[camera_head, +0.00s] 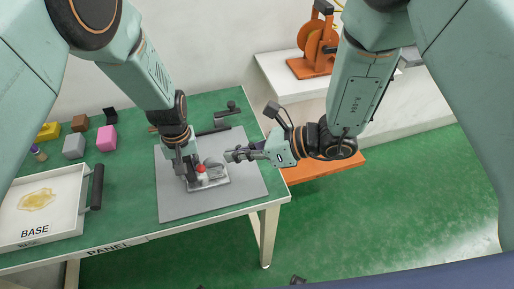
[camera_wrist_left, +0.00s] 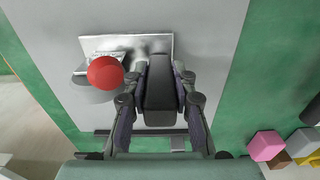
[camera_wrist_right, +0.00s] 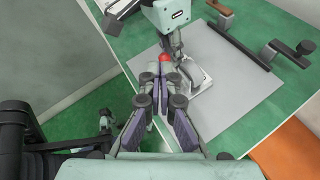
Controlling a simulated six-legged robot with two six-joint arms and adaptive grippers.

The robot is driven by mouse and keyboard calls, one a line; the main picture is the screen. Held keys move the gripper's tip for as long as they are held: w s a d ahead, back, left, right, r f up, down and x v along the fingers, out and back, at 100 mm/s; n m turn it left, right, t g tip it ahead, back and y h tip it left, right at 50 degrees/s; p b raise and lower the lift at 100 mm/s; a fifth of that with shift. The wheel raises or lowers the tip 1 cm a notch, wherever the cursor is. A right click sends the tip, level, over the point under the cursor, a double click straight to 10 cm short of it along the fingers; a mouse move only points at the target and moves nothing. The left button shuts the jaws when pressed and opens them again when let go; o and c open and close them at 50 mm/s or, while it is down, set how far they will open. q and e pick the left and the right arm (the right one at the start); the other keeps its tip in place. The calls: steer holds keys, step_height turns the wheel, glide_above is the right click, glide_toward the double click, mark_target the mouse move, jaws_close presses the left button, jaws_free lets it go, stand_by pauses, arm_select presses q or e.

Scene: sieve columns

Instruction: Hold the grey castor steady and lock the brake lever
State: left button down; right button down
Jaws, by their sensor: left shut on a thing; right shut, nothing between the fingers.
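The grey castor (camera_head: 212,164) sits on a metal plate on the grey mat, partly hidden by my left gripper in the head view. In the left wrist view its dark grey wheel (camera_wrist_left: 158,92) is between the fingers. My left gripper (camera_head: 190,174) points down and is shut on the castor.
The grey mat (camera_head: 180,205) lies on the green table. A white tray (camera_head: 60,222) with a black handle is at the left, with several small coloured blocks behind it. Dark bar-like tools (camera_head: 213,131) lie behind the mat. An orange reel (camera_head: 314,45) stands at the back.

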steer(key=v, duration=0.6)
steer(key=shift+d, duration=0.25)
steer(key=shift+s+r, duration=0.1)
arm_select(q)
steer(key=c, duration=1)
jaws_free()
